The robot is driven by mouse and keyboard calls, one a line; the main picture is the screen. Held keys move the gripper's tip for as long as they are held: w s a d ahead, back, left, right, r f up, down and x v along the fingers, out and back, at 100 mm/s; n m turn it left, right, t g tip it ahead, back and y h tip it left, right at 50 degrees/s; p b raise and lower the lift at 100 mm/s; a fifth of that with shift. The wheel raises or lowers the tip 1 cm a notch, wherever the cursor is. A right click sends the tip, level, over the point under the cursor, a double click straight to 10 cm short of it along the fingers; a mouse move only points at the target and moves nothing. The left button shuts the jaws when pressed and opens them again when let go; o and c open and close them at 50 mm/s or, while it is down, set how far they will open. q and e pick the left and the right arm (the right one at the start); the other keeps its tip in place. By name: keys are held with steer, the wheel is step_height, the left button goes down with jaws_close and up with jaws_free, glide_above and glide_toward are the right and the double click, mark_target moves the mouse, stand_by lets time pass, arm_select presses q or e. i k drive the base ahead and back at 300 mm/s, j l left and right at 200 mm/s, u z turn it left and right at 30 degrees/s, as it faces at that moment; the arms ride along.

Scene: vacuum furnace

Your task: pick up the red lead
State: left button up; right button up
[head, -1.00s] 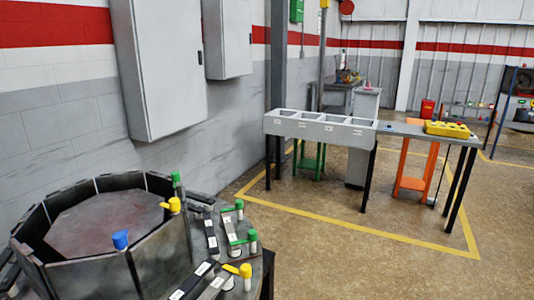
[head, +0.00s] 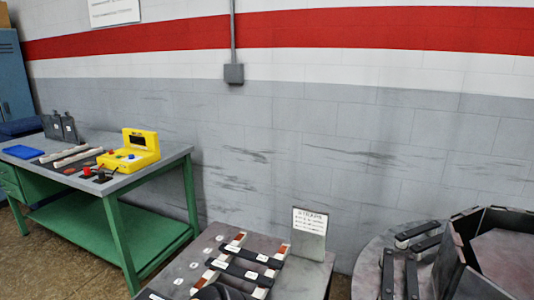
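A yellow tester (head: 142,150) with a dark display stands on the green workbench (head: 150,180) at the left of the head view. A small red piece (head: 87,171), which looks like the end of the red lead, lies on a dark mat in front of the tester. A black piece (head: 102,177) lies just right of it. The lead's wire is too small to make out. Neither of my grippers is in view.
A low table (head: 180,265) with several black straps and a small sign (head: 310,232) stands at the bottom centre. A round metal furnace part (head: 460,265) is at the right. A blue tray (head: 22,152) lies on the bench's left end. Brown floor shows between bench and table.

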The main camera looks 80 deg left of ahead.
mark_target(88, 170)
steer(key=u, duration=3.85)
steer(key=i+j, duration=0.15)
steer(key=j, duration=0.25)
steer(key=i+j+u, duration=0.1)
steer(key=j, duration=0.3)
steer(key=i+j, duration=0.2)
steer(key=j, duration=0.15)
steer(key=i+j+u, duration=0.5)
steer(key=i, duration=0.35)
steer(key=i+j, duration=0.1)
steer(key=i, duration=0.35)
steer(key=i+z, duration=0.1)
steer(key=i, duration=0.35)
steer(key=i+j, duration=0.2)
steer(key=i, duration=0.25)
steer(key=l+z, duration=0.05)
